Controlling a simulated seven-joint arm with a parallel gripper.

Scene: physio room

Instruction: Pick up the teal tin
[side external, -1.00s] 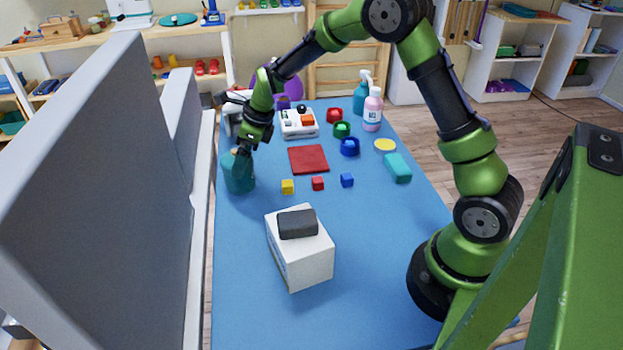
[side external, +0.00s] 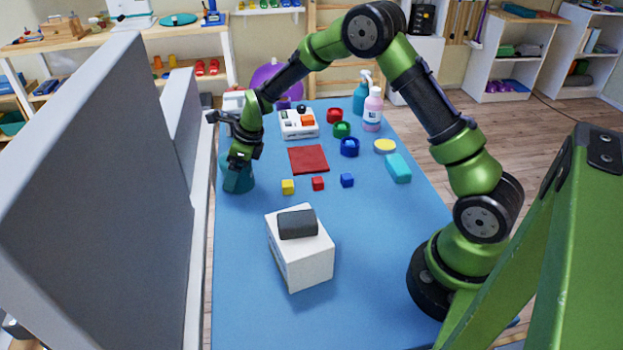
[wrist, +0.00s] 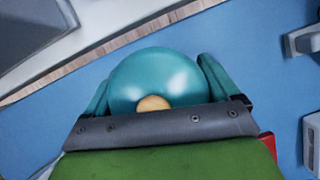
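The teal tin (side external: 246,184) stands at the left edge of the blue table, partly hidden by my gripper (side external: 239,166) in the side view. In the wrist view the rounded top of the tin (wrist: 155,72) shows with a beige knob, its near part hidden by the gripper body. My gripper is low over the tin, with one finger on each side of it. The fingers look spread around the tin; I cannot tell whether they touch it.
A white box (side external: 302,259) stands in front. A grey panel (side external: 110,170) rises beside the table's left edge.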

